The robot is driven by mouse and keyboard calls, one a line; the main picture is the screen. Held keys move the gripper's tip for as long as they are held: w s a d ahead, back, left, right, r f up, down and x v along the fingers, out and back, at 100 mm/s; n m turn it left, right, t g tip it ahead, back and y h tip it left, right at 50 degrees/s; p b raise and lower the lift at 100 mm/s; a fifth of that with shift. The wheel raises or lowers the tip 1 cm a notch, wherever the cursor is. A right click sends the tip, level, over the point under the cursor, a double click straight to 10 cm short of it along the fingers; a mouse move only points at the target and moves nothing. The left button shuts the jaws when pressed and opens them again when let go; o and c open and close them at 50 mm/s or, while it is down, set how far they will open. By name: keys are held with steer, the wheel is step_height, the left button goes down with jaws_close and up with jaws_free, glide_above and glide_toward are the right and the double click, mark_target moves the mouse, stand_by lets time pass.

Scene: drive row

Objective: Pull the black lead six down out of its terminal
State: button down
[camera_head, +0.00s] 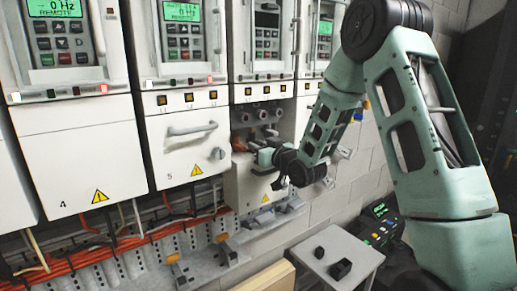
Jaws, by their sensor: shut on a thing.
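My gripper (257,153) is in the open lower bay of the third drive from the left, just below a row of dark round terminals (262,115). It points left into the bay and is shut on a small dark thing at its fingertips, which I take to be the black lead. The lead itself is too small and too covered by the jaws to follow. I cannot tell whether its end is still in the terminal. A brownish-orange piece (238,143) shows just left of the fingertips.
Drive cabinets marked 4 (70,150) and 5 (185,150) stand closed to the left. Orange cables (110,250) run in a trunking below them. A small grey table (335,258) with black parts (341,268) stands at the lower right. A lit device (383,222) is behind it.

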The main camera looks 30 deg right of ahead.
steer(key=c, duration=1.3)
jaws_free()
steer(key=shift+s, duration=0.1)
steer(key=s+b, duration=1.6)
steer(key=s, duration=0.1)
steer(key=shift+s+d+b, duration=0.15)
steer(key=shift+d+b, duration=0.15)
steer(key=shift+b, duration=0.1)
